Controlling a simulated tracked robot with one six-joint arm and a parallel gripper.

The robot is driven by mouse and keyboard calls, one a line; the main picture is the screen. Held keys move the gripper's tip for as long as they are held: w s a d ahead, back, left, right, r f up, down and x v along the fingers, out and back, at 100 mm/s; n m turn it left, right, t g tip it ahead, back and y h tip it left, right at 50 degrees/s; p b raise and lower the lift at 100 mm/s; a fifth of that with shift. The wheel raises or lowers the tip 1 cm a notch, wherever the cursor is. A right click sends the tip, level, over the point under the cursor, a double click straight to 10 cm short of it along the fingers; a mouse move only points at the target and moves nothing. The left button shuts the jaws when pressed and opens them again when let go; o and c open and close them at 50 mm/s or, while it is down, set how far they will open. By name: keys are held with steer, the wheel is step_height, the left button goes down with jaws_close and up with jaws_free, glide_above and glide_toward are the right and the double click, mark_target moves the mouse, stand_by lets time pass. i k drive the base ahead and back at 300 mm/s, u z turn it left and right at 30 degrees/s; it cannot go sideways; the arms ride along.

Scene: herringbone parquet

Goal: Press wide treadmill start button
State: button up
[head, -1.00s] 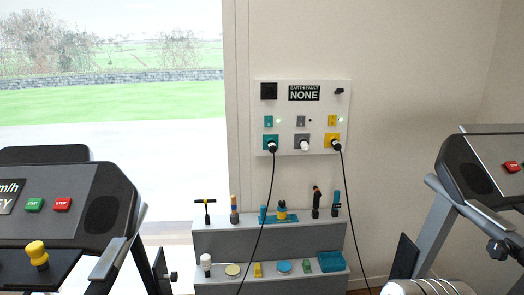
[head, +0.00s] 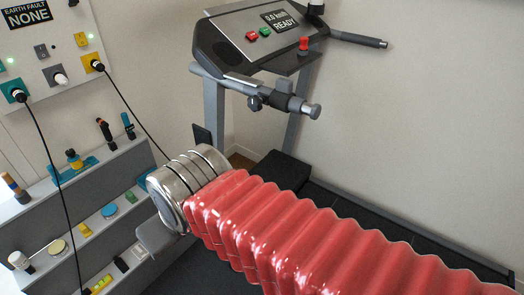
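A treadmill console (head: 232,40) stands at the upper middle of the head view, its display (head: 280,19) reading 0.0 km/h READY. A red button (head: 252,36) and, to its right, a green button (head: 265,31) sit on the console. A red mushroom knob (head: 303,45) stands on a ledge below the display. I cannot tell how wide this treadmill is beside the other one. My red ribbed arm with its metal collar crosses the foreground, apart from the console. A grey part shows under the collar; whether it belongs to my gripper, and its opening, is unclear.
A wall panel (head: 22,55) with plugs and black cables hangs at the upper left. A grey stepped shelf (head: 108,178) with small tools and discs stands below it. The treadmill's near handrail (head: 228,80) ends in a clamp and knob. The dark running deck (head: 385,228) lies behind my arm.

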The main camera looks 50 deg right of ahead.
mark_target(265, 31)
steer(key=u, duration=0.5)
steer(key=i, duration=0.4)
steer(key=z, duration=2.35)
